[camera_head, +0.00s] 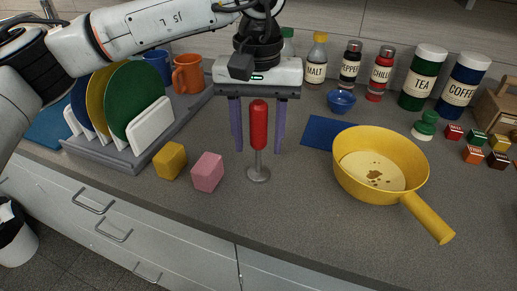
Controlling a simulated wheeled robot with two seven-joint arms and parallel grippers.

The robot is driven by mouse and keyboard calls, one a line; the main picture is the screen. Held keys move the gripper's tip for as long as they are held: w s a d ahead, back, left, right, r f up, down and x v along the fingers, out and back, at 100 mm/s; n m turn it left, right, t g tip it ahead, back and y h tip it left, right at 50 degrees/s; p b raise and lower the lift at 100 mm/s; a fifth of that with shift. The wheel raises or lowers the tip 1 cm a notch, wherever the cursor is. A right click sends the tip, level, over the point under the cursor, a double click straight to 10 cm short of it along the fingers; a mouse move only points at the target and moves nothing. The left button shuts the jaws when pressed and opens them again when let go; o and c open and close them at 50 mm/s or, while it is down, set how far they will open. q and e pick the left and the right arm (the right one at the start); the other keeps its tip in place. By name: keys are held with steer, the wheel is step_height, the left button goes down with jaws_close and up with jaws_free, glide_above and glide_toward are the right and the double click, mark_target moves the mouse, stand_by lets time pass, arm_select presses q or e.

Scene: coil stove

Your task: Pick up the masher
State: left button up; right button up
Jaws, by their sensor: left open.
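The masher (258,126) has a red handle and a grey metal shaft with a round foot. It stands upright on the grey counter, handle up, near the middle of the head view. My left gripper (258,151) comes from above, pointing down. Its two purple fingers are apart, one on each side of the masher's handle in the picture. The fingers look open, with gaps between them and the handle. My right gripper is not in view.
A yellow block (170,161) and a pink block (207,171) lie left of the masher. A yellow pan (424,172) stands right, by a blue mat (326,132). A plate rack (115,157) is at left. Jars, including the coffee jar (462,85), line the back.

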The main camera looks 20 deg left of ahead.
mark_target(258, 103)
arm_select(q)
steer(key=shift+c, duration=0.4)
steer(key=c, duration=1)
steer(key=shift+r, duration=0.1)
steer(key=shift+c, duration=0.2)
step_height(258, 103, up, 10)
